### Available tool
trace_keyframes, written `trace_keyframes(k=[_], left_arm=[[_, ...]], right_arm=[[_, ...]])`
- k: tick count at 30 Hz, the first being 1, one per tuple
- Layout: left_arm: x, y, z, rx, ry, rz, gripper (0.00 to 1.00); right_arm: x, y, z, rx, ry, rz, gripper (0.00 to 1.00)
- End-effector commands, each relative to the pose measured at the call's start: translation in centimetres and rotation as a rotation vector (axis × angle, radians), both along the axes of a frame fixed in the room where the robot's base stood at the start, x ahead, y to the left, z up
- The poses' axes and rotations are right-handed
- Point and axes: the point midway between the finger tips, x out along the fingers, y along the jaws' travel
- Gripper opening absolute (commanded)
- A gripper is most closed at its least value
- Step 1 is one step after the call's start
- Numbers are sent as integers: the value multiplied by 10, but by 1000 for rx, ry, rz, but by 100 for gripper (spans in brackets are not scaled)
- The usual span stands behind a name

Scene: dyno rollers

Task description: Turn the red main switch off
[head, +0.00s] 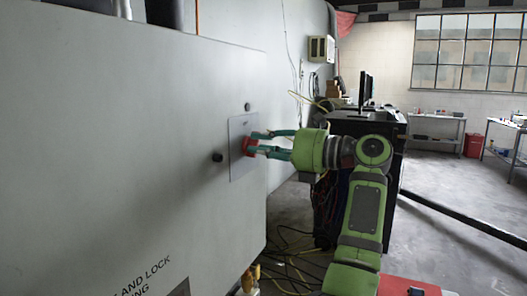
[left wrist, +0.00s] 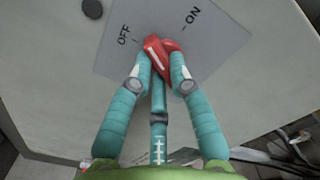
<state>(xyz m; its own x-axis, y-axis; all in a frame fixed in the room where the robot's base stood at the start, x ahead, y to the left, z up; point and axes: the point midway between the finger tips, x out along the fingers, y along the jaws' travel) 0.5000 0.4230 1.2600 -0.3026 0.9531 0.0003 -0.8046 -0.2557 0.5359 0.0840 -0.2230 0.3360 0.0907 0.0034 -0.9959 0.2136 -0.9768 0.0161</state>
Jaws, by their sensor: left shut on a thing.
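The red main switch (head: 249,146) sits on a light grey plate (head: 239,167) on the side of a large grey cabinet. In the left wrist view the red switch (left wrist: 158,52) carries a white line whose upper end lies nearer the OFF mark than the ON mark. The plate (left wrist: 208,50) reads OFF on the left and ON on the right. My left gripper (head: 256,143) has its teal fingers closed around the red handle, and the fingers (left wrist: 161,68) touch it from both sides. They hide part of the handle. My right gripper is not in view.
The large grey cabinet (head: 120,140) fills the left side, with dark knobs (head: 217,157) near the plate. A black rack (head: 350,127) with a monitor stands behind my arm. Cables (head: 285,265) lie on the floor below. Open floor lies to the right.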

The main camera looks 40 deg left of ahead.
Motion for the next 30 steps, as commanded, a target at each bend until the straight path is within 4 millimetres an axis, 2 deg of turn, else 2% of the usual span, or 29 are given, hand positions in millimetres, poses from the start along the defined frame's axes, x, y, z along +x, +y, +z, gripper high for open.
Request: trace_keyframes(k=[15, 30], left_arm=[[-2, 0, -2, 129, -408, 0, 0], [-2, 0, -2, 175, -553, -1, 0]], right_arm=[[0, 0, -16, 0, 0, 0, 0], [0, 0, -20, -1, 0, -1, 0]])
